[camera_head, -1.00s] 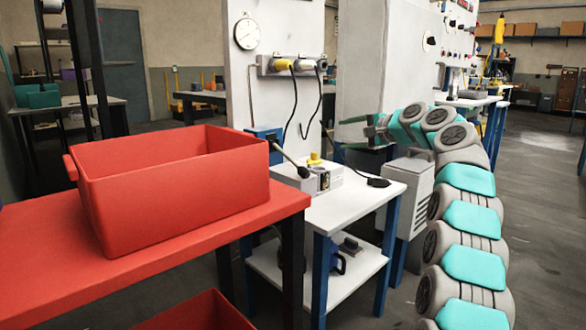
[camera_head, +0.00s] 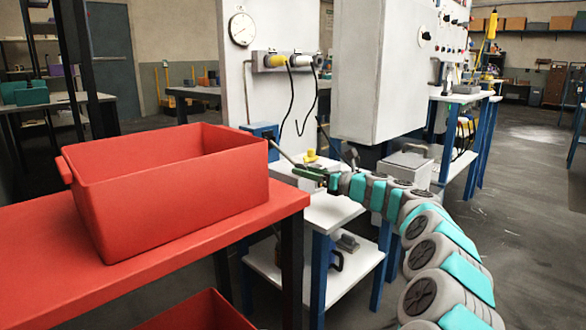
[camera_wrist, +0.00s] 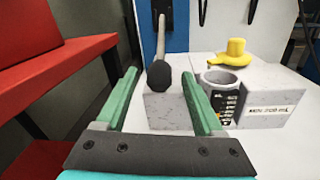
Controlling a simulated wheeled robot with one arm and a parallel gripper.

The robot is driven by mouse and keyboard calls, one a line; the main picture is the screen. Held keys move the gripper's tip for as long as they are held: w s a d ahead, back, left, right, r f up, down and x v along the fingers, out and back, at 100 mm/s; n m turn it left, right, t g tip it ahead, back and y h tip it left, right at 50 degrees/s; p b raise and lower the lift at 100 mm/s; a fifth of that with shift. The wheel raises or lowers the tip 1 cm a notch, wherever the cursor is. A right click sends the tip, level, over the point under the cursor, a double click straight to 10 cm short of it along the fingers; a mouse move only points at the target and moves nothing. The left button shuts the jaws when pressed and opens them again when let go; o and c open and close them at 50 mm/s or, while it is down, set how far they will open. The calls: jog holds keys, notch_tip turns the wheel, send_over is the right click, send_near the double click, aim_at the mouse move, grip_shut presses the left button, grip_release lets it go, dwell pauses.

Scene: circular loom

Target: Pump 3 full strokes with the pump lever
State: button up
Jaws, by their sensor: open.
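The pump lever (camera_wrist: 160,50) is a grey rod with a black knob (camera_wrist: 159,76) on its end. In the wrist view the knob shows between the two green fingers of my gripper (camera_wrist: 162,80), which are apart with clear space on both sides. I cannot tell whether the knob lies level with the fingertips or beyond them. In the head view my gripper (camera_head: 312,174) is at the lever's lower end and hides the knob; the lever rod (camera_head: 284,155) slants up left to the blue pump body (camera_head: 262,138).
A red bin (camera_head: 165,185) sits on a red table (camera_head: 190,245) at left. A white two-shelf table (camera_head: 335,210) bears the pump area.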

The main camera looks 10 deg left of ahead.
aim_at(296, 165)
jog(key=x, duration=0.3)
jog(key=shift+w+a+f, duration=0.1)
jog(key=shift+a, duration=0.1)
jog(key=shift+w+a, duration=0.6)
jog(key=shift+a, duration=0.3)
grip_shut()
dwell(0.8)
